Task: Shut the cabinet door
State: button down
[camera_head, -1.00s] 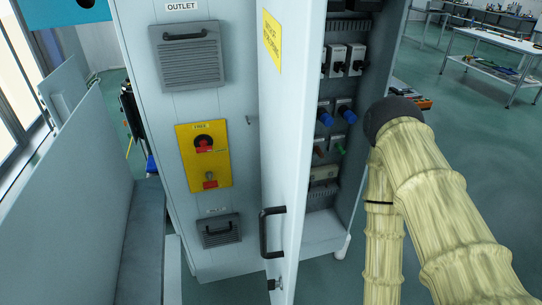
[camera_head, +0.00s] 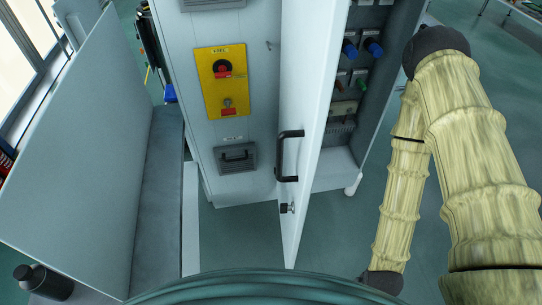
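The cabinet door (camera_head: 306,110) is a tall pale grey panel that stands open, swung out toward me. A black bar handle (camera_head: 284,156) and a small latch (camera_head: 287,208) are on its left face. The cabinet (camera_head: 256,120) stands behind it, with its open compartment showing to the right of the door. Blue, green and brown connectors (camera_head: 372,48) show inside. My arm, in a yellowish sleeve, is at the right, apart from the door. My gripper cannot be made out in this view.
A yellow switch panel (camera_head: 223,82) and a lower vent with handle (camera_head: 236,158) are on the cabinet's left face. A pale low partition (camera_head: 75,160) stands at the left, with a dark cylindrical object (camera_head: 42,283) near its base. Green floor (camera_head: 335,235) lies clear between door and arm.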

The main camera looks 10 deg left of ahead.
aim_at(313, 32)
jog(key=z, duration=1.6)
jog(key=k, duration=1.2)
jog(key=u, duration=1.5)
